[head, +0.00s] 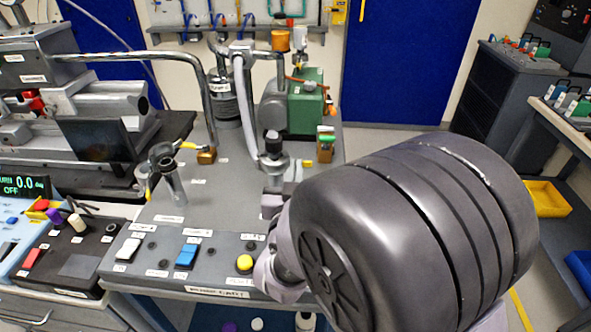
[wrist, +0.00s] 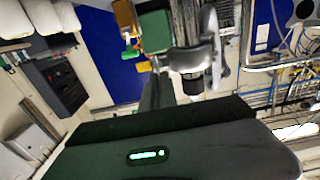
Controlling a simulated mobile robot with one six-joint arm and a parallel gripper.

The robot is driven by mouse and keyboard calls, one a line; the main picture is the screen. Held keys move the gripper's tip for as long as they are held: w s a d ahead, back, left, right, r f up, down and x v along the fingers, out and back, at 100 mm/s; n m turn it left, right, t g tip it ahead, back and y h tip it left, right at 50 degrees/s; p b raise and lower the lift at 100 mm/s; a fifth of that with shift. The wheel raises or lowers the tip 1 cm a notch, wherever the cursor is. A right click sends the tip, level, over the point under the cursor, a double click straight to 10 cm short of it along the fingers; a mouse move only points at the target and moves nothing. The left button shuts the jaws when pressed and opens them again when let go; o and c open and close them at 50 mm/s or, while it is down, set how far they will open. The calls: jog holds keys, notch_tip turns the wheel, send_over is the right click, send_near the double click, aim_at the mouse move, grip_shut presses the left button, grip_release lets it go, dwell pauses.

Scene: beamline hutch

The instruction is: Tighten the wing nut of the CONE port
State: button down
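A grey upright port fitting with a dark cap (head: 272,148) stands on the grey bench at the foot of a pale hose, in front of the green pump. I cannot read which port is labelled CONE, and I cannot make out a wing nut. My gripper (head: 276,196) is just in front of this fitting, mostly hidden by my arm; contact cannot be judged. In the wrist view my dark gripper body fills the bottom and hides the fingertips. A grey metal fitting (wrist: 192,58) shows beyond it. Whether the gripper is open or shut does not show.
The green pump (head: 306,103) stands behind. A tilted metal tube (head: 173,180) with a yellow handle stands at left, under a bent metal pipe (head: 208,100). The bench front carries white, blue (head: 187,256) and yellow (head: 244,263) controls. The bench middle is clear.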

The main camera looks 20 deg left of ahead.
jog(key=shift+m, duration=0.3)
jog(key=m, duration=0.4)
jog(key=d+m, duration=0.1)
jog(key=m, duration=0.3)
jog(key=f+m, duration=0.1)
jog(key=m, duration=0.3)
jog(key=shift+w+d, duration=0.2)
jog(key=shift+d, duration=0.1)
jog(key=m, duration=0.3)
jog(key=f+m, duration=0.1)
jog(key=m, duration=0.5)
jog(key=f+m, duration=0.1)
jog(key=m, duration=0.2)
jog(key=shift+a+m, duration=0.1)
jog(key=shift+m, duration=0.2)
jog(key=c, duration=1.9)
grip_release()
